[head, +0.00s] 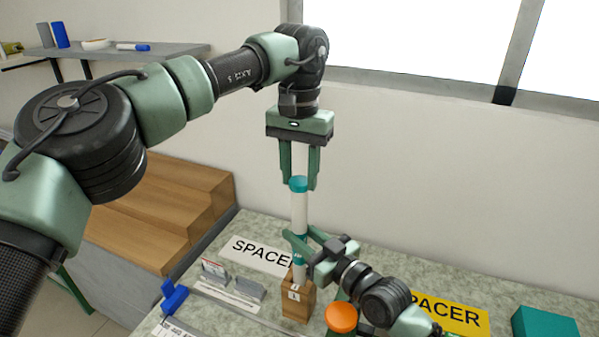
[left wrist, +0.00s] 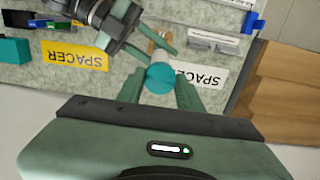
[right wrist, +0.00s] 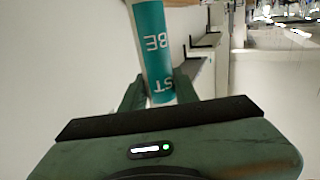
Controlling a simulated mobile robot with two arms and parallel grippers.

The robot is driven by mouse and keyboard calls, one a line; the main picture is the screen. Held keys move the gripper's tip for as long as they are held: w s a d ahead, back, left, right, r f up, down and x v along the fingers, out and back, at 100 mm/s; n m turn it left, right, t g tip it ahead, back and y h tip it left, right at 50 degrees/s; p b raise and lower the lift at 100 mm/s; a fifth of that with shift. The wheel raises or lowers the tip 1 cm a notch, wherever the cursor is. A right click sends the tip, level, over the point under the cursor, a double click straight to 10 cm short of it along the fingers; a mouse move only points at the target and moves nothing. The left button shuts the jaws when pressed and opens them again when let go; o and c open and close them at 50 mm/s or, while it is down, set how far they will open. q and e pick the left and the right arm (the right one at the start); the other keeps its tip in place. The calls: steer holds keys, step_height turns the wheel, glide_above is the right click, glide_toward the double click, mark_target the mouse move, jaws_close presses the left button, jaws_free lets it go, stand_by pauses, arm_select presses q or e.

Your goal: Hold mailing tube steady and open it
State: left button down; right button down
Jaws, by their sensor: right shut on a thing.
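The white mailing tube (head: 300,212) stands upright in a wooden block (head: 298,306) on the table. A teal cap (head: 298,184) closes its top. My right gripper (head: 299,241) is shut on the tube's lower part, above the block. In the right wrist view the tube (right wrist: 146,15) shows a teal label with white letters between the fingers. My left gripper (head: 299,184) points down from above, open, with one finger on each side of the cap. The cap also shows between the fingers in the left wrist view (left wrist: 160,78), with small gaps beside it.
A white SPACER sign (head: 258,252) lies behind the block, and a yellow one (head: 455,315) at the right. An orange knob-like thing (head: 341,317), a teal box (head: 545,322), grey pieces (head: 240,285) and a blue clamp (head: 173,297) are nearby. Wooden steps (head: 160,215) stand left.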

arm_select(q)
steer(key=n, duration=1.3)
steer(key=shift+n, duration=0.4)
steer(key=n, duration=1.4)
steer(key=shift+s+n, duration=0.1)
steer(key=shift+n, duration=0.2)
steer(key=n, duration=1.2)
steer(key=shift+r, duration=0.1)
steer(key=n, duration=0.7)
steer(key=shift+d+n, duration=0.1)
steer(key=shift+n, duration=0.3)
steer(key=n, duration=0.5)
steer(key=shift+n, duration=0.4)
